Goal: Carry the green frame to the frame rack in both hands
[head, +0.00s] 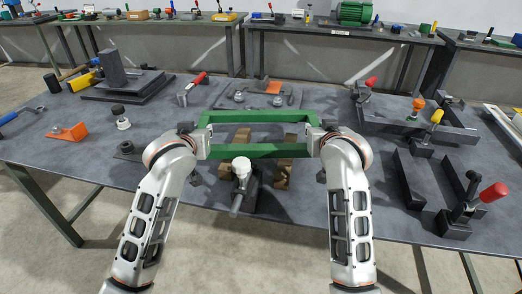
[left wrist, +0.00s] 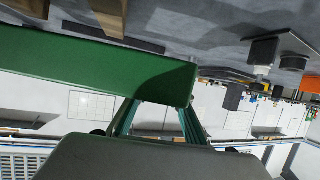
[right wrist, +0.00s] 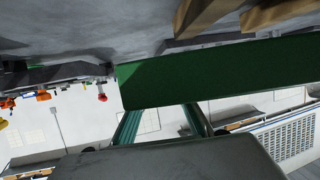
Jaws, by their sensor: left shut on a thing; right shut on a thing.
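The green frame (head: 262,150), an open rectangle, is level across the middle of the head view, in front of my column. My left gripper (head: 202,140) is shut on its left end and my right gripper (head: 318,140) is shut on its right end. Green bars of it cross the left wrist view (left wrist: 100,72) and the right wrist view (right wrist: 220,75). The frame appears held above the table, over brown wooden blocks (head: 284,172). I cannot tell whether these blocks are the frame rack. My fingertips are largely hidden by the wrists.
The grey table (head: 75,150) holds an orange bracket (head: 68,132) at the left and a red-handled clamp (head: 478,200) at the right. A white-capped dark fixture (head: 243,180) stands just before the frame.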

